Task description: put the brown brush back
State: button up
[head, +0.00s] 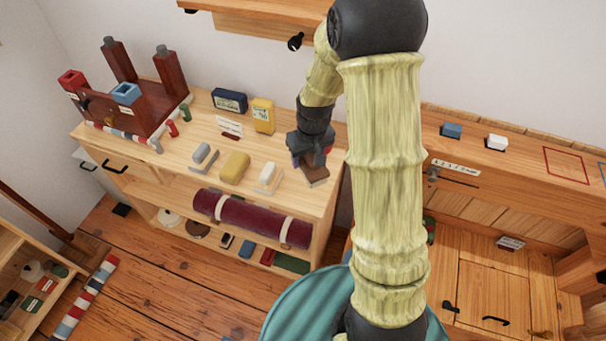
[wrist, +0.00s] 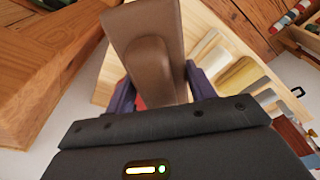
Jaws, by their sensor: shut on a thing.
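My gripper (head: 311,158) is shut on the brown brush (head: 316,177) near the right end of the light wooden cabinet top (head: 196,122). The wrist view shows the brown brush (wrist: 152,48) between two dark purple fingers, its long body pointing away from the palm. Whether the brush touches the top cannot be told. To its left on the top stand a grey brush (head: 202,153), a yellow brush (head: 235,165) and a white brush (head: 268,177) in a row. The surface directly under the brown brush is partly hidden by it and my gripper.
A blue box (head: 229,101) and a yellow box (head: 263,115) stand behind the row. A dark red wooden frame (head: 150,100) fills the left end. A maroon roll (head: 252,219) lies below the top. A wall shelf (head: 262,22) hangs above; a bench (head: 510,170) stands right.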

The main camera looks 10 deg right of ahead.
jog(key=shift+w, duration=0.3)
jog(key=shift+s+r, duration=0.1)
jog(key=f, duration=0.6)
jog(key=shift+d+f, duration=0.2)
jog(key=shift+a, duration=0.2)
jog(key=shift+f, duration=1.85)
jog(key=shift+f, duration=0.1)
